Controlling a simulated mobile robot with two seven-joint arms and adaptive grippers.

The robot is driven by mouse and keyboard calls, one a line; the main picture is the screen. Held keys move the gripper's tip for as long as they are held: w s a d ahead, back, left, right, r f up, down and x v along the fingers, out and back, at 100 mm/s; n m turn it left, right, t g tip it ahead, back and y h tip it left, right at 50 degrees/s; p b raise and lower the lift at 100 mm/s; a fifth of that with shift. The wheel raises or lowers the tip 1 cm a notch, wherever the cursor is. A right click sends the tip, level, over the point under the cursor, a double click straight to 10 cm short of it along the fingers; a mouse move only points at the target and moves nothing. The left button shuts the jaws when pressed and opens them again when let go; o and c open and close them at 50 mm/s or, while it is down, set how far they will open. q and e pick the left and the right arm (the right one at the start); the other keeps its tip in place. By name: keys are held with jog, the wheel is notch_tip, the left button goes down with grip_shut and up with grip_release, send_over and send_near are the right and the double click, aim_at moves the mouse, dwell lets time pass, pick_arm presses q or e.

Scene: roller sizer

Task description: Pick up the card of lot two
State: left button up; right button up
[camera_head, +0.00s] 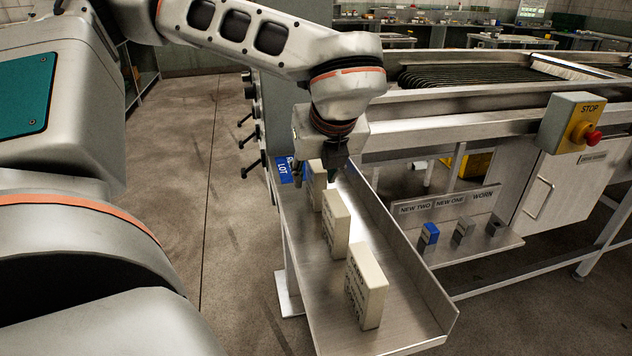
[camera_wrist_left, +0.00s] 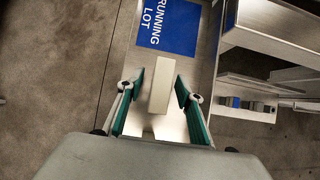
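Three cream, block-like cards stand upright in a row on a long steel tray (camera_head: 405,308): a near card (camera_head: 367,285), a middle card (camera_head: 336,225) and a far card (camera_head: 316,187). Their printed text is too small to read, so I cannot tell which is lot two. My left gripper (camera_head: 316,172) is over the far card and partly hides it. In the left wrist view, the open green-padded fingers (camera_wrist_left: 160,88) stand either side of a cream card (camera_wrist_left: 161,86), with a gap on each side. My right gripper is not in view.
A blue "RUNNING LOT" plate (camera_head: 284,170) lies at the tray's far end, also in the left wrist view (camera_wrist_left: 170,25). Right of the tray, a lower shelf (camera_head: 470,250) holds small blocks under "NEW TWO", "NEW ONE" and "WORN". A yellow stop box (camera_head: 570,120) is on the machine.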

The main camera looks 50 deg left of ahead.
pick_arm(q)
grip_shut()
jog(key=shift+r, duration=0.15)
